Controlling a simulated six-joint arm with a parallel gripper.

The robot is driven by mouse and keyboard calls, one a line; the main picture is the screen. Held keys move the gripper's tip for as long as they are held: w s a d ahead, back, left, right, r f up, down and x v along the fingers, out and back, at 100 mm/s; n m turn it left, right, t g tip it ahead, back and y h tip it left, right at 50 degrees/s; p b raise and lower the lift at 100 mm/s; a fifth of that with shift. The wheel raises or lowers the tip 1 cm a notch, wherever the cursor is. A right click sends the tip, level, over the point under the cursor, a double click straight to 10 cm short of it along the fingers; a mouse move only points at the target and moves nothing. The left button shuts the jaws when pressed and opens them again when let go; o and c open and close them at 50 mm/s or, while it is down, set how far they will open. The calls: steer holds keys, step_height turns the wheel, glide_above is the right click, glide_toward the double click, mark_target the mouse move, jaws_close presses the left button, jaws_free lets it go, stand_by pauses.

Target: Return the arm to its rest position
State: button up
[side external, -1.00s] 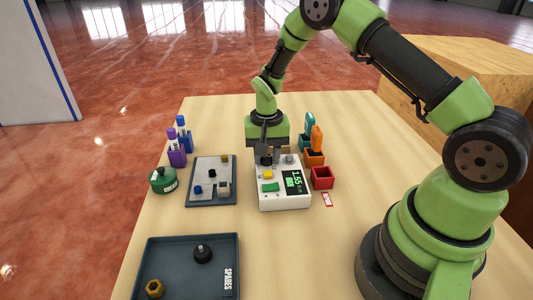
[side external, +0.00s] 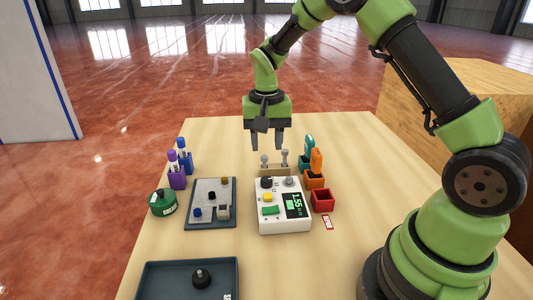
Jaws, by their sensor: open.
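My gripper (side external: 267,146) points down above the table, behind and above the white dispenser box (side external: 285,219). Its two fingers are apart with nothing between them. The box has a black knob (side external: 267,183), a grey knob (side external: 289,182), a yellow button, a green button and a lit screen reading about 1.55. A tan block (side external: 274,170) with two grey-topped pegs stands just behind the box, below my fingers and apart from them.
A grey parts tray (side external: 211,221) holds several small knobs and blocks. A dark spares tray (side external: 156,266) is at the front, with a green tin (side external: 163,202) and marker holder (side external: 177,182) at left. Coloured bins (side external: 322,201) stand right of the box.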

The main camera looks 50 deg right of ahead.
steer(key=shift+r, duration=0.15)
steer(key=s+a+r+n+t, duration=0.1)
steer(key=s+a+r+t, duration=0.2)
steer(key=r, duration=0.6)
steer(key=s+a+r+n+t+y, duration=0.1)
steer(key=s+r, duration=0.3)
steer(key=s, duration=0.5)
steer(key=s+a+r+n+t+y, duration=0.1)
steer(key=s+a+r+n+t, duration=0.2)
steer(key=s, duration=0.6)
steer(key=shift+s+a+r, duration=0.25)
steer(key=shift+a+r, duration=0.2)
steer(key=shift+a, duration=0.2)
